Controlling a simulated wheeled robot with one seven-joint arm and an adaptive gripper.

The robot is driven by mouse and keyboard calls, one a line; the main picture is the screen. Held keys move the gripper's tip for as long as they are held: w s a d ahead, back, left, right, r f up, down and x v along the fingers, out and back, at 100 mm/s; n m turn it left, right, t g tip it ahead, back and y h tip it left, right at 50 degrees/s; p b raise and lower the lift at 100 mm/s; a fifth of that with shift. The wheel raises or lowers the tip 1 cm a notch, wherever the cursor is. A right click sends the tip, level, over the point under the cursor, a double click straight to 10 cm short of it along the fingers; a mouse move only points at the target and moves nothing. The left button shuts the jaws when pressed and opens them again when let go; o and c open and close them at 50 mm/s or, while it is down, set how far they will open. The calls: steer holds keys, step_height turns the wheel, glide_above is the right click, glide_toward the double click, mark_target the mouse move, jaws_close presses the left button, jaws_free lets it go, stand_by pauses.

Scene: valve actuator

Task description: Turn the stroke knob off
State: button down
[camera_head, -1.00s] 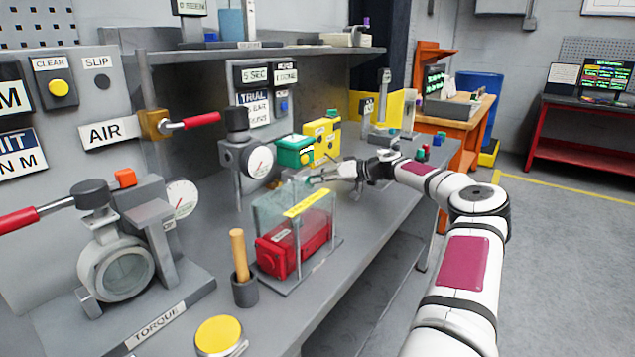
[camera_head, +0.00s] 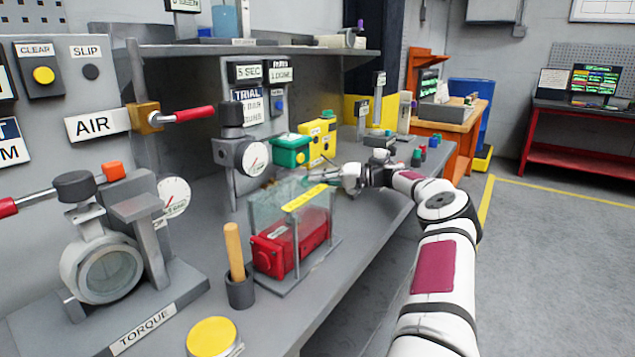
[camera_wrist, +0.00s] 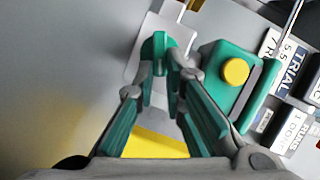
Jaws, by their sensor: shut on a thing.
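My gripper (camera_wrist: 160,72) reaches in over the bench, with its green-padded fingers angled together at the tips. In the wrist view the fingertips close around a small round green knob (camera_wrist: 159,46) that sits over a pale plate (camera_wrist: 147,31). I take this to be the stroke knob, though no label for it is readable. In the head view my gripper (camera_head: 318,180) is just behind the clear guard, in front of the green box. The knob is too small to make out there.
A green box (camera_head: 291,152) with a yellow button (camera_wrist: 236,71) stands close to the right of my fingers in the wrist view. A yellow box (camera_head: 323,131) stands behind it. A clear guard (camera_head: 268,208) over a red box (camera_head: 284,252) is nearer the camera.

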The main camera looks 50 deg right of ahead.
steer(key=shift+d, duration=0.1)
stand_by(0.3)
steer(key=c, duration=1.7)
jaws_free()
steer(key=shift+o, duration=0.2)
steer(key=v, duration=1.2)
steer(key=shift+o, duration=0.5)
